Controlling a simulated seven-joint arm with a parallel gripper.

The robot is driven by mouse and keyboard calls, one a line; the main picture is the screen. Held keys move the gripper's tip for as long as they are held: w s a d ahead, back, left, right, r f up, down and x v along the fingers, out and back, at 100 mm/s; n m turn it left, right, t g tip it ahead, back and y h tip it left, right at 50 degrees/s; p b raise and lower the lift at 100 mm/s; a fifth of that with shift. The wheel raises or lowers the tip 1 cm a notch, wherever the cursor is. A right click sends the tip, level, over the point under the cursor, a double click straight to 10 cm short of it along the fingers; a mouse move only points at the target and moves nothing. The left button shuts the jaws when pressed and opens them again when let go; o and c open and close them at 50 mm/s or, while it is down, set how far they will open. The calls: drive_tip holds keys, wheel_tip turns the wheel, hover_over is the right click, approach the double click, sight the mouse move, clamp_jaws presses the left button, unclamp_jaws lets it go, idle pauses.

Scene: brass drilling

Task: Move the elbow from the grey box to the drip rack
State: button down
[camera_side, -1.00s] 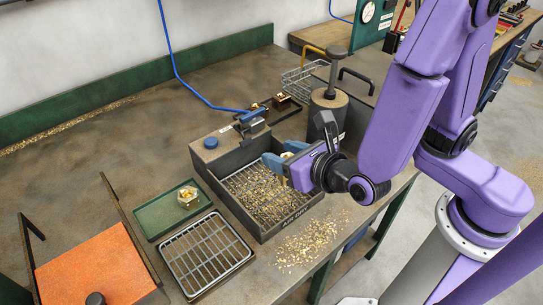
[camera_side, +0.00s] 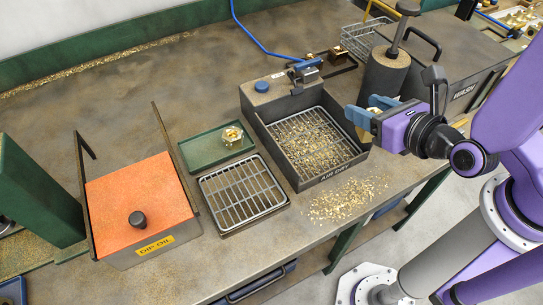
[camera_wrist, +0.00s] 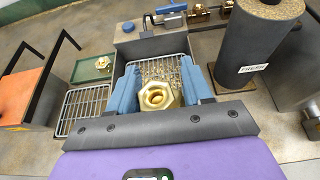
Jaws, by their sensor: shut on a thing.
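My gripper (camera_side: 369,110) is at the right edge of the grey box (camera_side: 350,166) in the side view, with blue fingers shut on the brass elbow (camera_side: 363,127). In the wrist view my gripper (camera_wrist: 157,80) shows the elbow (camera_wrist: 158,96) between both fingers, its hexagonal end and round bore facing the camera. The rest of the elbow is mostly hidden. The grey box has a wire grid floor strewn with brass chips. The drip rack (camera_side: 242,192), a wire grid on a shallow tray, lies left of the box and is empty.
A green tray (camera_side: 205,151) holds another brass fitting (camera_side: 232,136). An orange-topped dip oil box (camera_side: 138,205) with upright handles stands left. A dark cylinder (camera_side: 385,72) with a post stands behind my gripper. Chips (camera_side: 345,199) lie in front of the grey box.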

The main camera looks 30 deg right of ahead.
drive_tip(key=w+a+n+y, duration=0.1)
drive_tip(key=a+n+y, duration=0.25)
drive_tip(key=a, duration=0.85)
drive_tip(key=y, duration=0.1)
hover_over(241, 170)
drive_tip(key=shift+g, duration=0.4)
drive_tip(key=f, duration=0.7)
drive_tip(key=shift+s+d+f, duration=0.3)
drive_tip(key=shift+d+f, duration=0.05)
drive_tip(key=shift+d, duration=0.05)
drive_tip(key=shift+w+a+f, duration=0.35)
drive_tip(key=shift+f, duration=0.2)
drive_tip(key=shift+a+f, duration=0.1)
drive_tip(key=shift+f, duration=1.55)
drive_tip(key=shift+f, duration=0.15)
drive_tip(key=shift+c, duration=2.4)
unclamp_jaws()
